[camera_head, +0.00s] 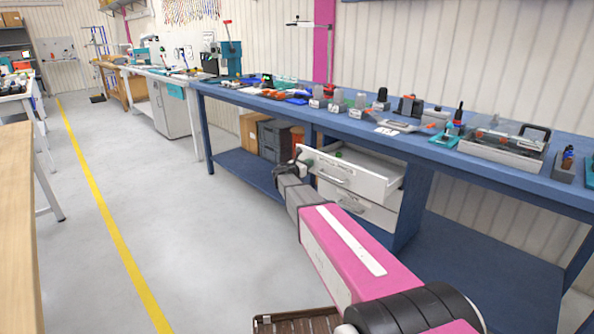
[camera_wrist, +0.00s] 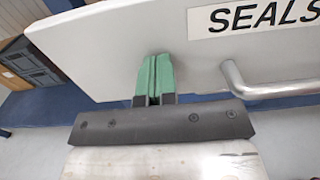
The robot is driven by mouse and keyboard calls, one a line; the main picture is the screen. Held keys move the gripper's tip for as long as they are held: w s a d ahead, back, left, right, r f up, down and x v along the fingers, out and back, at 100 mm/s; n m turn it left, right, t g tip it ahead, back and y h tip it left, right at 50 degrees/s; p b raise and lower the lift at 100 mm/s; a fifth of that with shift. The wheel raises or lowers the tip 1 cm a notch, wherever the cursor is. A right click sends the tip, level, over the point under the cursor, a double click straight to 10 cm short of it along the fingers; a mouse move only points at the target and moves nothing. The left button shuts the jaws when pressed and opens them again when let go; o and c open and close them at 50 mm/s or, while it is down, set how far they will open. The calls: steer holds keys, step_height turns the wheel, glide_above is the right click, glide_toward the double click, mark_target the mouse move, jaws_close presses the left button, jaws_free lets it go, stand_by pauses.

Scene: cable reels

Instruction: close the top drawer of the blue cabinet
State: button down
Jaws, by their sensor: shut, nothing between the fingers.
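The top drawer (camera_head: 372,172) is white and stands pulled out of the blue cabinet (camera_head: 413,200), which is the drawer unit under the blue workbench. Its inside shows from above in the head view. In the wrist view its white front (camera_wrist: 110,50) carries a "SEALS" label (camera_wrist: 265,14) and a metal bar handle (camera_wrist: 270,85). My gripper (camera_wrist: 154,60) is shut and empty, its green fingertips together at the drawer front, left of the handle. Whether they touch it I cannot tell. In the head view my arm hides most of the gripper by the front's left end.
A lower white drawer (camera_head: 356,206) with a handle sits below and looks shut. Dark crates (camera_head: 275,138) stand on the bench's lower shelf to the left. The benchtop (camera_head: 430,150) holds tools and several small items. The grey floor (camera_head: 190,200) to the left is clear.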

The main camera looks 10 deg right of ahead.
steer(key=x, duration=1.7)
steer(key=shift+w+d, duration=0.35)
steer(key=shift+d, duration=0.05)
steer(key=shift+w, duration=0.1)
steer(key=v, duration=1.4)
steer(key=shift+s+a, duration=0.1)
steer(key=shift+s, duration=0.25)
steer(key=s+f+m+g+y, duration=0.2)
steer(key=s+f+m, duration=0.25)
steer(key=s, duration=0.35)
steer(key=s+d+f+m+g+y, duration=0.1)
steer(key=s+f+m+g+y, duration=0.15)
steer(key=s+m, duration=0.4)
steer(key=s+f+m+g+y, duration=0.2)
steer(key=s+f+m+g, duration=0.15)
steer(key=s, duration=0.65)
steer(key=s+a+f+m+g+y, duration=0.1)
steer(key=s+a+m+y, duration=0.3)
steer(key=s, duration=0.5)
steer(key=s+a+f+m+g+y, duration=0.1)
steer(key=s+a+f+m+y, duration=0.2)
steer(key=s+m, duration=0.3)
steer(key=s+a+y, duration=0.1)
steer(key=s, duration=0.3)
steer(key=shift+a+m+g, duration=0.3)
steer(key=shift+m, duration=0.05)
